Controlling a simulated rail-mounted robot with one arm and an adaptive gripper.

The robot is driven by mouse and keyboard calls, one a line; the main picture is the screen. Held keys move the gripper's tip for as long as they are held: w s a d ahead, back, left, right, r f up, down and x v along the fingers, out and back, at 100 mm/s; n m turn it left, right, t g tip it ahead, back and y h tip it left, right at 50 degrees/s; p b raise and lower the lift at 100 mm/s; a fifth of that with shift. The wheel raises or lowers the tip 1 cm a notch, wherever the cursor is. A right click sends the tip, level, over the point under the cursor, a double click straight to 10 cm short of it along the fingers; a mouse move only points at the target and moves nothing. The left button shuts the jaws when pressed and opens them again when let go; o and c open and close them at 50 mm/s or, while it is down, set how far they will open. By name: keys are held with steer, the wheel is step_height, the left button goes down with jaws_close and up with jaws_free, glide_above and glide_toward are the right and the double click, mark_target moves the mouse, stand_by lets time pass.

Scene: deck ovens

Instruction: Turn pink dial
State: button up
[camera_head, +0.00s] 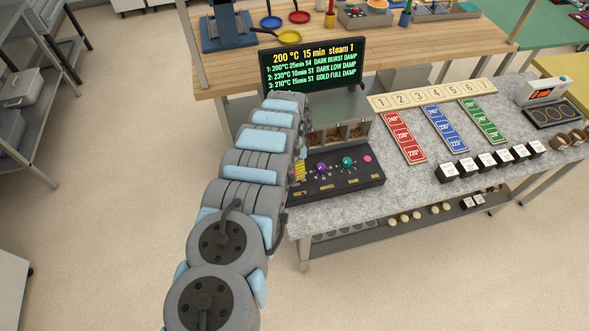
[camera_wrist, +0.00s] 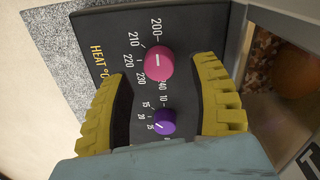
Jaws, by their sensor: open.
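In the wrist view the pink dial (camera_wrist: 159,64) sits on a black panel, beside the scale 200, 210, 220, 230 and the word HEAT. Its face has a short white mark. My gripper (camera_wrist: 163,75) is open, its yellow fingers on either side of the pink dial, with gaps visible between them and the dial. A smaller purple dial (camera_wrist: 165,122) also lies between the fingers, nearer the palm. In the head view my gripper (camera_head: 299,170) is over the left end of the control panel (camera_head: 340,184), and the HEAT dial is hidden there.
A green dial (camera_head: 347,161) and a small pink knob (camera_head: 367,158) are farther right on the panel. A screen (camera_head: 314,66) behind reads 200 °C 15 min steam 1. White-topped blocks (camera_head: 490,161) stand to the right.

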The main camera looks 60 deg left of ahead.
step_height(320, 180, up, 9)
steer(key=shift+a+r, duration=0.2)
steer(key=shift+a, duration=0.05)
stand_by(0.5)
stand_by(0.6)
